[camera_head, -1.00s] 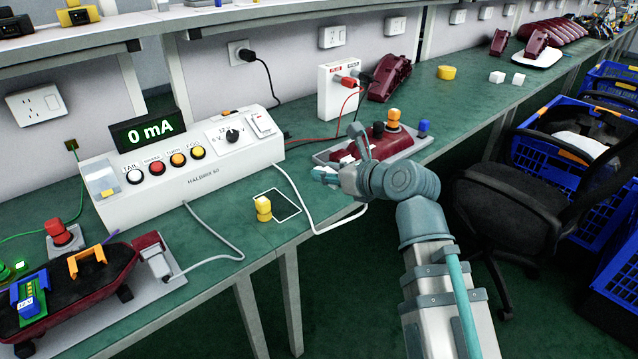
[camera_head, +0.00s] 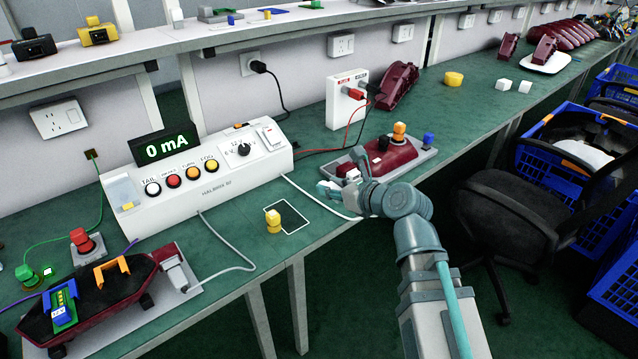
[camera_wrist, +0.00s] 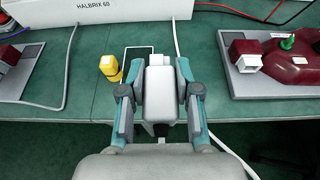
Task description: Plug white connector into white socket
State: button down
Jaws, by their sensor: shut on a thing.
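My gripper (camera_wrist: 160,100) is shut on the white connector (camera_wrist: 160,80), a pale block between its two fingers in the wrist view. In the head view my gripper (camera_head: 328,190) is over the front edge of the bench, and the connector is mostly hidden there. A white cable (camera_wrist: 225,150) shows below right of the gripper. The white socket (camera_wrist: 249,63) appears as a pale face on a red block, at the right of the wrist view, on the grey plate of a dark red tail lamp (camera_wrist: 292,65). The connector is apart from this socket.
The test box (camera_head: 220,185) stands behind, its display reading 0 mA. A yellow piece (camera_head: 273,221) stands by a white outlined square left of my gripper. Another lamp assembly (camera_head: 95,295) is at the left front. A black chair (camera_head: 515,205) stands at the right.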

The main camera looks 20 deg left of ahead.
jog(key=p, duration=0.4)
jog(key=shift+w+a+r, duration=0.1)
jog(key=shift+w+r, duration=0.1)
jog(key=shift+r, duration=0.05)
jog(key=p, duration=0.5)
jog(key=shift+f, duration=0.25)
jog(key=w+a+f, duration=0.4)
jog(key=w, duration=0.2)
jog(key=b, duration=0.1)
send_over(319, 201)
jog(key=f, duration=0.3)
jog(key=s+f, duration=0.1)
jog(key=shift+d+f, duration=0.2)
jog(key=shift+d, duration=0.15)
jog(key=shift+w+a+f, duration=0.15)
jog(key=shift+w+f, duration=0.1)
jog(key=shift+f, duration=0.05)
jog(key=shift+w+a+f, duration=0.1)
jog(key=shift+w+f, duration=0.05)
jog(key=shift+f, duration=0.4)
jog(key=shift+w+a+f, duration=0.1)
jog(key=shift+f, duration=0.4)
jog(key=shift+f+p, duration=0.3)
jog(key=shift+f, duration=0.3)
jog(key=shift+f, duration=0.15)
